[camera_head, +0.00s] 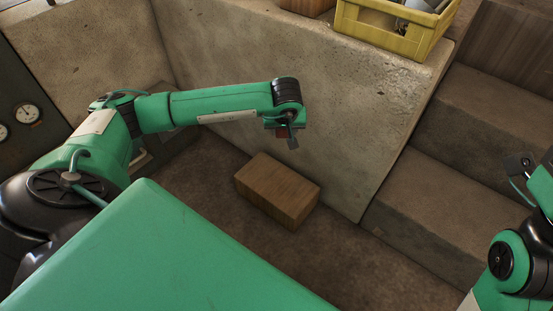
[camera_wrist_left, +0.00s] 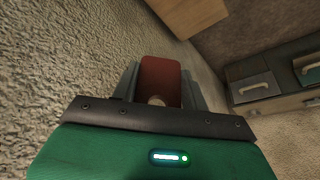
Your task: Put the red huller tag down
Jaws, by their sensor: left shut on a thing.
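The red huller tag (camera_wrist_left: 160,78) is a flat red plate with rounded top corners and a pale round spot near its lower end. My left gripper (camera_wrist_left: 159,88) is shut on it, with one grey finger on each side. In the head view the left gripper (camera_head: 288,138) hangs in the air near the pale wall, above and beyond a wooden block. Only a small dark red patch of the tag (camera_head: 282,132) shows there, mostly hidden by the gripper. My right arm shows at the right edge, but its fingers do not show.
The wooden block (camera_head: 278,190) rests on the brown floor by the wall (camera_head: 330,110). A yellow crate (camera_head: 395,27) stands on the wall's top. Stone steps (camera_head: 440,190) rise at the right. A gauge panel (camera_head: 27,118) stands at the left. Drawers with handles (camera_wrist_left: 258,88) show in the wrist view.

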